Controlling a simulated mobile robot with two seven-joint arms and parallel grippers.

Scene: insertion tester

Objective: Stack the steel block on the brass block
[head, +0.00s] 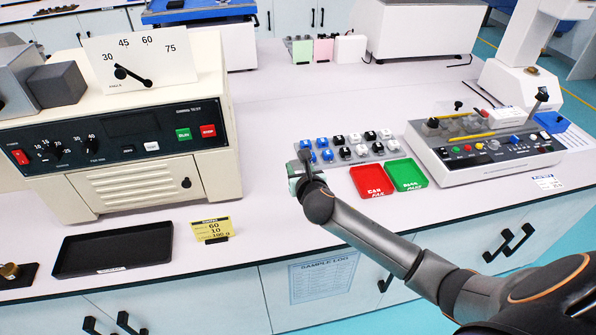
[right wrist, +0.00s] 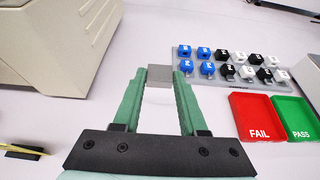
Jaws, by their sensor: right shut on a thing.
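A small grey block (right wrist: 159,75), which looks like the steel block, sits between the green fingertips of my right gripper (right wrist: 160,80). The gripper is shut on it, with the block at the very tips. I cannot make out a brass block for certain in either view. My left gripper is not in view.
A beige tester (head: 140,185) stands left, with a black tray (head: 112,250) and yellow card (head: 212,229) before it. The rack (head: 345,150), red tray (head: 373,180) and green tray (head: 406,174) lie to the right. A brass-coloured round part (head: 10,271) shows at the left edge.

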